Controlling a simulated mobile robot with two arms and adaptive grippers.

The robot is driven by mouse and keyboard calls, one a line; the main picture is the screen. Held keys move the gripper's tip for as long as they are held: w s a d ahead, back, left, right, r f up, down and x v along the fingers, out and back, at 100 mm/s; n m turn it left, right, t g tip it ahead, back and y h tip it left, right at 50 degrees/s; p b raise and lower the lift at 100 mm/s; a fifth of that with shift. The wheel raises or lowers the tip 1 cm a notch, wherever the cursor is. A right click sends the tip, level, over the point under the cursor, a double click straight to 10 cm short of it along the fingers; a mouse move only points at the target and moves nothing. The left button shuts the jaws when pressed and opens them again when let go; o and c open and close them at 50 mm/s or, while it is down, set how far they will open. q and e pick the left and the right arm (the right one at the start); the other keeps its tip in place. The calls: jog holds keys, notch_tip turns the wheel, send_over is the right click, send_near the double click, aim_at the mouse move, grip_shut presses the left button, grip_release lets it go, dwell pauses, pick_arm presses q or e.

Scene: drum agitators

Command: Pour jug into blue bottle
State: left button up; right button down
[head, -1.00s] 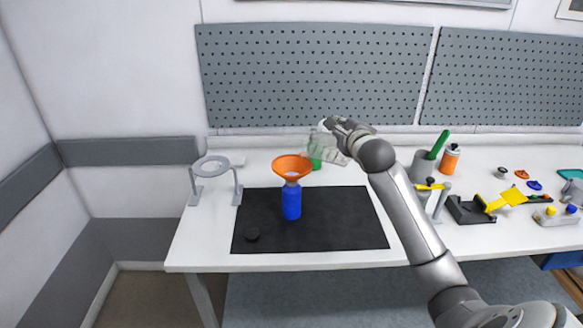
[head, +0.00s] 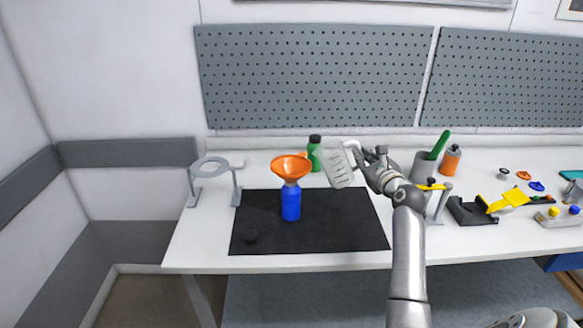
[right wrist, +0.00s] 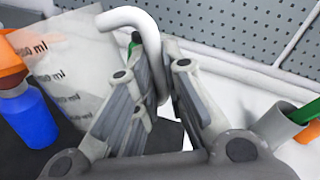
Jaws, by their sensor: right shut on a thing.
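The blue bottle (head: 291,204) stands upright on the black mat (head: 340,225), with an orange funnel (head: 291,168) in its mouth. In the right wrist view, the bottle (right wrist: 30,122) and part of the funnel (right wrist: 9,58) show at the left edge. My right gripper (head: 360,158) is shut on the white handle of the clear jug (head: 338,168) and holds it in the air, right of the funnel and apart from it. The jug is slightly tilted. Its printed ml marks (right wrist: 70,75) show in the right wrist view; I cannot tell its contents. My left gripper is out of view.
A green bottle (head: 315,155) with a dark cap stands behind the jug. A grey ring stand (head: 212,166) is at left. A grey cup (head: 424,168), an orange bottle (head: 451,160) and a black-and-yellow device (head: 475,210) stand at right.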

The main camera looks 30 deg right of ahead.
jog(key=shift+s+d+f+m+t+b, duration=0.2)
jog(key=shift+d+f+m, duration=0.15)
jog(key=shift+f+m, duration=0.45)
jog(key=shift+s+d+f+m+t+b, duration=0.2)
jog(key=shift+d+f+m, duration=0.2)
jog(key=shift+f+m, duration=0.35)
jog(key=shift+s+d+f+m+t+b, duration=0.1)
jog(key=shift+s+d+f+m+b, duration=0.2)
jog(key=shift+f+m, duration=0.45)
jog(key=shift+f, duration=0.1)
